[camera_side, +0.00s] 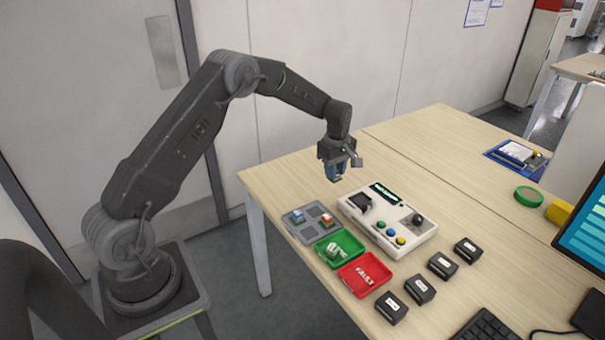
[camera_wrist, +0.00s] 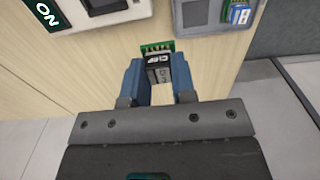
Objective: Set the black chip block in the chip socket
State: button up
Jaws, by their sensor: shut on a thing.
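My gripper (camera_side: 340,172) is shut on the black chip block, above the table behind the white test device. In the wrist view the chip block (camera_wrist: 158,65) sits between the two blue fingers of my gripper (camera_wrist: 158,80); it has a white "CHIP" label and a green board edge. In the side view the fingers mostly hide it. The chip socket (camera_side: 360,203) is a dark square recess at the back left of the white device (camera_side: 385,236). Part of the socket (camera_wrist: 100,5) shows at the wrist view's top edge. The block is apart from the socket.
A grey tray (camera_side: 300,234) with a blue and an orange chip stands left of the device. Several black blocks (camera_side: 420,289) line the table's front. Table behind the device is clear.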

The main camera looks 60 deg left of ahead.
send_near(362, 201)
jog(key=shift+a+f, duration=0.15)
jog(key=shift+f, duration=2.65)
jog(key=shift+f, duration=0.35)
jog(key=o, duration=1)
notch_tip(362, 201, up, 14)
jog(key=shift+f, duration=0.1)
